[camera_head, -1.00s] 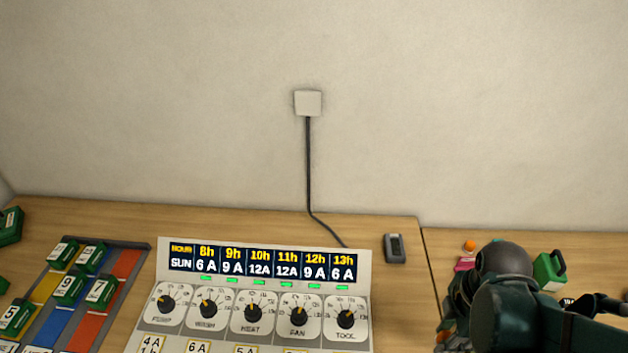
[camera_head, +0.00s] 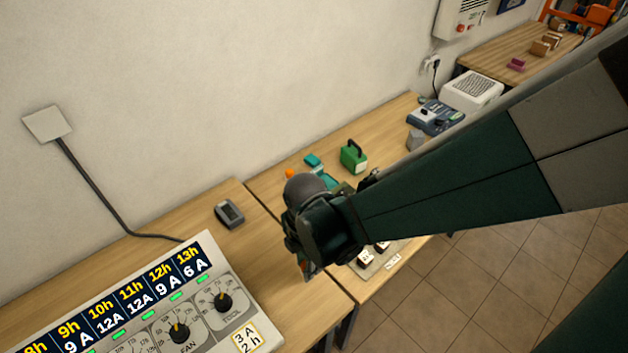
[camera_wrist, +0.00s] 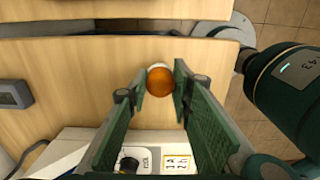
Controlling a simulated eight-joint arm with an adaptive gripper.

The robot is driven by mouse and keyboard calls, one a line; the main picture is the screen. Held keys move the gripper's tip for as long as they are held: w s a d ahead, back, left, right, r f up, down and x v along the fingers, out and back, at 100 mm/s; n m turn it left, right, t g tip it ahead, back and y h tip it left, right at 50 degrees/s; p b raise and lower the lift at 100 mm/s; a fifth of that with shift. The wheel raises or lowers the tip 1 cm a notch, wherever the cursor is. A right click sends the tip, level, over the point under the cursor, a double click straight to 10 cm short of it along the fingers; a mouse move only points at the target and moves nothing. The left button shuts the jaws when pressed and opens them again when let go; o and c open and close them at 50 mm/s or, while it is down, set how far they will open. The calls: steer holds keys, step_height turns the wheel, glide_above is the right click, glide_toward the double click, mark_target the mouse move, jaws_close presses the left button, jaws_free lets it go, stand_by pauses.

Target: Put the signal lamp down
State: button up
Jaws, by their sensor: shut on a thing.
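The signal lamp (camera_wrist: 161,81) shows in the wrist view as an orange dome with a pale rim. It sits between the fingertips of my gripper (camera_wrist: 158,88), which is shut on it. Below it in that view is bare wooden table top; I cannot tell whether the lamp touches it. In the head view my gripper (camera_head: 307,268) points down near the right end of the left table (camera_head: 290,300). My arm and wrist hide most of the lamp there.
The panel with dials (camera_head: 180,310) stands to the left, with a small grey device (camera_head: 229,213) behind it. Across a gap, the second table (camera_head: 385,125) bears a green can (camera_head: 354,157), a small orange thing (camera_head: 290,174) and a blue-grey device (camera_head: 435,117). Bare wood lies between panel and gap.

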steer(key=shift+f, duration=0.25)
steer(key=shift+f+b, duration=0.4)
steer(key=shift+f, duration=1.7)
steer(key=shift+f, duration=0.15)
steer(key=o, duration=0.9)
steer(key=shift+c, duration=0.2)
steer(key=shift+r, duration=0.25)
steer(key=shift+r+p, duration=1)
steer(key=shift+r, duration=4.9)
